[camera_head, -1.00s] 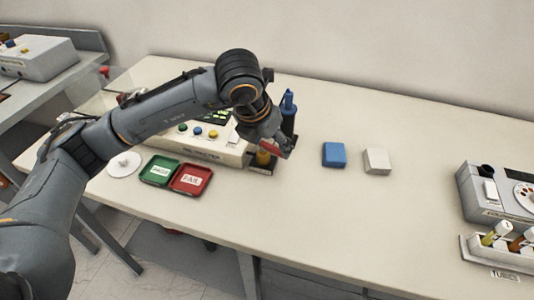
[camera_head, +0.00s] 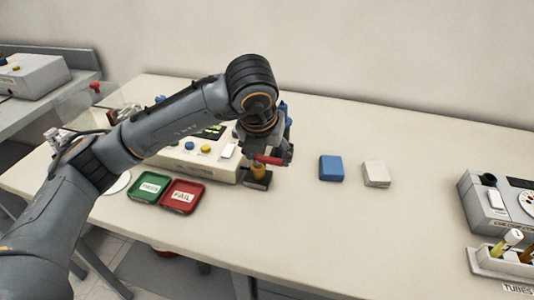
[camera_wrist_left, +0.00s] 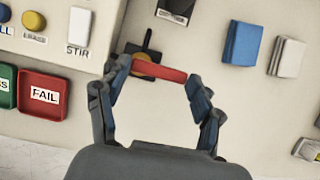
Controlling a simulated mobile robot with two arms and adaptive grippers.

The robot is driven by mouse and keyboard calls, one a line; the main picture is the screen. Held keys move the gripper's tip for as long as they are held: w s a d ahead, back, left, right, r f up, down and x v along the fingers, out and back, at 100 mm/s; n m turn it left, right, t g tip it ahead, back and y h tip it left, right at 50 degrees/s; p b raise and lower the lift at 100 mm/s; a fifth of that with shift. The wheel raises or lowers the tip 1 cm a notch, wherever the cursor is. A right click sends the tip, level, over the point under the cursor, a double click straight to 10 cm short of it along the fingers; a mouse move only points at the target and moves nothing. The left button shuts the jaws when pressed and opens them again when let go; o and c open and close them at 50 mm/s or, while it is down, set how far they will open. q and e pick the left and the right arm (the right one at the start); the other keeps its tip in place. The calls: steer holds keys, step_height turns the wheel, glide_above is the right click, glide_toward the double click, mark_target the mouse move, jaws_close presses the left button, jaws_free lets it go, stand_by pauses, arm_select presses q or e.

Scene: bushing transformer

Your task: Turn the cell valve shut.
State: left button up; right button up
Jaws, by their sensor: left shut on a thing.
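The cell valve has a red bar handle (camera_head: 267,160) over a small amber cell (camera_head: 259,171) on a dark base (camera_head: 258,182), at the right end of the cream instrument. In the left wrist view the red handle (camera_wrist_left: 158,68) lies nearly level, slightly lower at its right end. My left gripper (camera_wrist_left: 160,75) is shut on the handle lengthwise, with one finger at each end. In the head view my left gripper (camera_head: 268,156) hangs over the valve from above and hides part of it. My right gripper is not in view.
The cream instrument (camera_head: 195,160) with coloured buttons stands left of the valve. A green tray (camera_head: 150,187) and a red FAIL tray (camera_head: 182,196) lie in front of it. A blue block (camera_head: 331,168) and a white block (camera_head: 376,173) lie to the right, with clear table around them.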

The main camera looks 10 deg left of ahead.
arm_select(q)
steer(key=o, duration=1.2)
steer(key=shift+c, duration=0.2)
steer(key=v, duration=1.2)
